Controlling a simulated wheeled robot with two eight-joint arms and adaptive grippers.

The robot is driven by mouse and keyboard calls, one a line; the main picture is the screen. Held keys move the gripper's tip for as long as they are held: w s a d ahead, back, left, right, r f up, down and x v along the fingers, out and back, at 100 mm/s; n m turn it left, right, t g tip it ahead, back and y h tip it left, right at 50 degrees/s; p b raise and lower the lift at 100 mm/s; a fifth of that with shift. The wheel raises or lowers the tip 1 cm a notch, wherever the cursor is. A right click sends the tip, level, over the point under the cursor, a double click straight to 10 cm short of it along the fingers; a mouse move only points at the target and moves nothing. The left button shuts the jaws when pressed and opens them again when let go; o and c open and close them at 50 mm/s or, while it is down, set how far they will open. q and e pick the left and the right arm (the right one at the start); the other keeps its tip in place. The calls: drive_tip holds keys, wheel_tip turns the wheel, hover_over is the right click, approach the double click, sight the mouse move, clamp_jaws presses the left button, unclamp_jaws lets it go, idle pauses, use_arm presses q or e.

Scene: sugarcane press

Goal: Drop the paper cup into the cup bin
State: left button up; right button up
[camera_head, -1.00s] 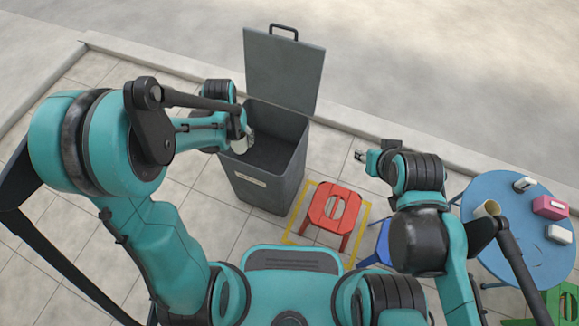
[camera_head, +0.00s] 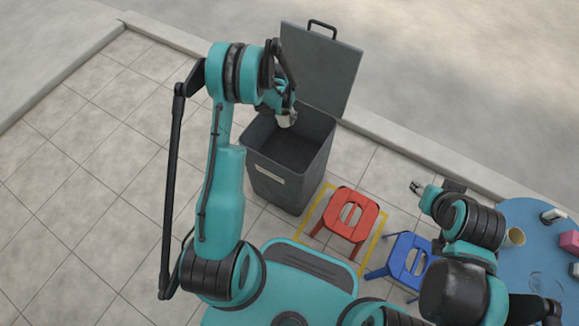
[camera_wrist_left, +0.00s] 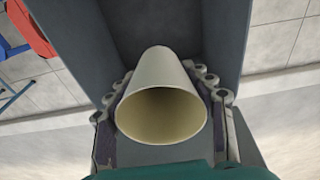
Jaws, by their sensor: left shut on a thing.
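The paper cup (camera_wrist_left: 160,75) is pale cream, and its open mouth faces the left wrist camera. My left gripper (camera_wrist_left: 162,105) is shut on it, one finger on each side. In the head view the cup (camera_head: 286,119) shows small in my left gripper (camera_head: 284,107), over the opening of the grey cup bin (camera_head: 274,186). The bin's lid (camera_head: 322,68) stands open at the back.
A red stool (camera_head: 346,213) stands right of the bin inside a yellow floor marking. A blue stool (camera_head: 407,256) is beside it. The tiled floor at left is clear.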

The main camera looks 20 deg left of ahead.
use_arm(q)
wheel_tip(320, 180, down, 4)
drive_tip(key=shift+f+b, duration=0.1)
drive_tip(key=shift+b, duration=0.8)
drive_tip(key=o, duration=1)
drive_tip(key=shift+c, duration=0.2)
wheel_tip(320, 180, up, 12)
drive_tip(key=s, duration=0.1)
drive_tip(key=shift+s+a, duration=0.15)
drive_tip(key=shift+s, duration=0.1)
